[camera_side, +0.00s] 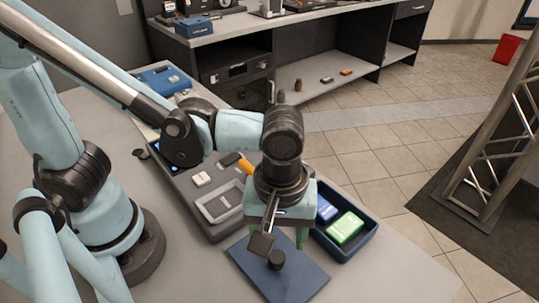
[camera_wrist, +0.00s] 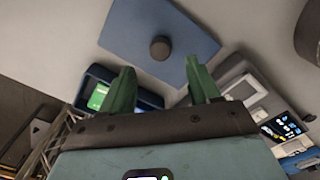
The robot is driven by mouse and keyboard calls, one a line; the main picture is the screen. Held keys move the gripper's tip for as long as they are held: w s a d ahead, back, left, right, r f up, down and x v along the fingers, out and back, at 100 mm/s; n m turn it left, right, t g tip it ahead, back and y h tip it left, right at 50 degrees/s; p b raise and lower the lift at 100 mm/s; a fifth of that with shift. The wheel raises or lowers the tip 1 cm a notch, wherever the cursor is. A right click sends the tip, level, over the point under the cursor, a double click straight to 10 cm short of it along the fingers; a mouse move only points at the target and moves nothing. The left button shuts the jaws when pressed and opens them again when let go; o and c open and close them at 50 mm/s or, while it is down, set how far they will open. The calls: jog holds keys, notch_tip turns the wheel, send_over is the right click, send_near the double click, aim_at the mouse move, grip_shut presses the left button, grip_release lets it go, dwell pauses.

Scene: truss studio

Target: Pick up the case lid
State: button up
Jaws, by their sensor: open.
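The case lid (camera_side: 291,286) is a flat blue panel with a round dark knob (camera_side: 277,259) near its middle. It lies on the pale table in front of my gripper (camera_side: 284,243), which partly covers its far side in the side view.
A dark blue open bin (camera_side: 368,231) holds a green box (camera_side: 345,229) and a blue box (camera_side: 326,210), right beside my gripper. A grey case (camera_side: 215,227) with several small devices lies to the left. The table's front right (camera_side: 400,280) is clear.

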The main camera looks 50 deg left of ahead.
aim_at(277, 257)
jog(key=f, duration=0.3)
jog(key=shift+s+d+f, duration=0.2)
jog(key=shift+f, duration=0.85)
grip_shut()
